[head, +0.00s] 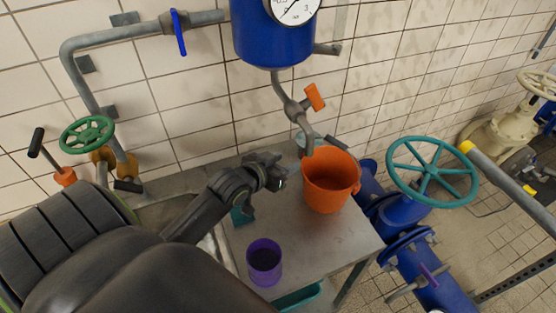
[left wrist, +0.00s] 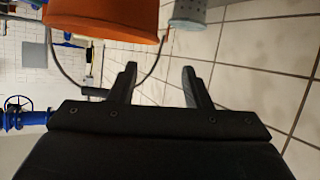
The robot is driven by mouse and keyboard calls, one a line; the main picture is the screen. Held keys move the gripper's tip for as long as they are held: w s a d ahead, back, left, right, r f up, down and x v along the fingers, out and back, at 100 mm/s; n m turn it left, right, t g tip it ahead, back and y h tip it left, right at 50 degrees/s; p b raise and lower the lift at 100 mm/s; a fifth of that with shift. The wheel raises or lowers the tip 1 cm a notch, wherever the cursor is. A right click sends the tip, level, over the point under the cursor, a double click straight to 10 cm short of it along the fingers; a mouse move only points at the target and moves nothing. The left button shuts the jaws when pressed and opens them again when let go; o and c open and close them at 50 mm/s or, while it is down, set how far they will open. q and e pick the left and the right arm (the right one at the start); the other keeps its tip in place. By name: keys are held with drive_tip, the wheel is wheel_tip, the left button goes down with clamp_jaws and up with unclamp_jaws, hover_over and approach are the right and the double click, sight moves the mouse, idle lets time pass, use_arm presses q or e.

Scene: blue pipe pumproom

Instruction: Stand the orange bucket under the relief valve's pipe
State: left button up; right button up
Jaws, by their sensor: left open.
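The orange bucket (head: 330,188) stands upright on the grey metal table. It also shows in the left wrist view (left wrist: 100,18), cut off by the top edge. The relief valve's pipe (head: 279,86), with an orange lever (head: 315,97), comes down below the blue tank. Its lower end overlaps the bucket's left rim in the head view; I cannot tell if it is over the opening. My left gripper (head: 281,180) is left of the bucket, apart from it. Its fingers (left wrist: 160,85) are open with nothing between them. My right gripper is not in view.
A purple cup (head: 264,262) stands near the table's front edge. A teal object (head: 241,216) is partly hidden by my arm. A grey-blue perforated container (left wrist: 188,12) is beside the bucket. A teal handwheel (head: 432,170) on blue pipework stands right of the table (head: 300,240).

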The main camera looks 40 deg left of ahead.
use_arm(q)
drive_tip(key=shift+v, duration=1.2)
